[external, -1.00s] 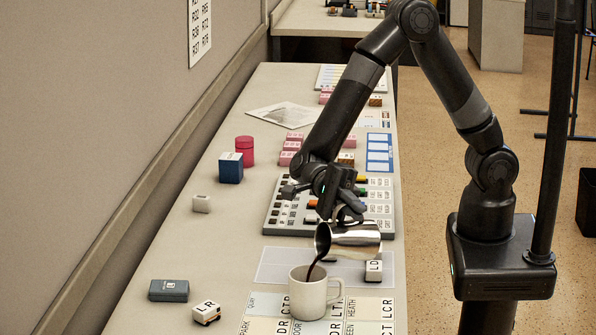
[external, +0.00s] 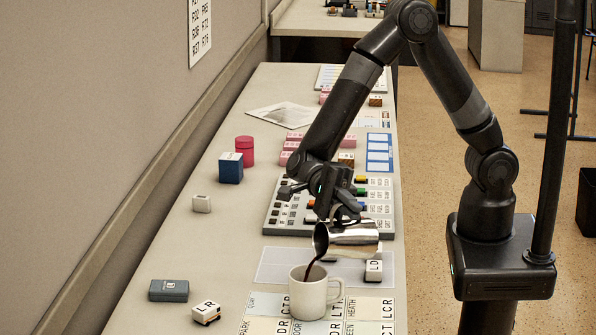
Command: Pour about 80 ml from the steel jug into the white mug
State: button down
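The steel jug (external: 352,239) is tilted to the left above the white mug, with a dark stream (external: 314,262) running from its lip into the mug. The white mug (external: 310,296) stands upright on a lettered sheet near the front of the desk, its handle to the right. My gripper (external: 345,212) is shut on the jug at its upper side and holds it clear of the desk. The liquid level inside the mug is hard to make out from here.
A button panel (external: 283,226) lies behind the jug. A white LD block (external: 373,271) is close right of the mug, and an LR block (external: 206,313) and a grey box (external: 169,290) are to the left. The desk's left side has free room.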

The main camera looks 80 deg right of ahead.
aim_at(375, 227)
jog(key=s+n, duration=0.1)
jog(key=s+d+f+n, duration=0.2)
jog(key=shift+s+d+f, duration=0.1)
jog(key=shift+s, duration=0.25)
jog(key=shift+s+d+f+n, duration=0.2)
jog(key=shift+s+f+n, duration=0.2)
jog(key=shift+f+n, duration=0.25)
jog(key=shift+s+d+n, duration=0.1)
jog(key=shift+s+n, duration=0.1)
jog(key=shift+n, duration=0.25)
dwell(0.7)
jog(key=s+d+f+n+b, duration=0.2)
jog(key=s+d+f+n, duration=0.2)
jog(key=s+f+n, duration=0.3)
jog(key=shift+f+n+y, duration=0.3)
jog(key=shift+f+n, duration=1.15)
jog(key=shift+n, duration=0.15)
jog(key=shift+s, duration=0.1)
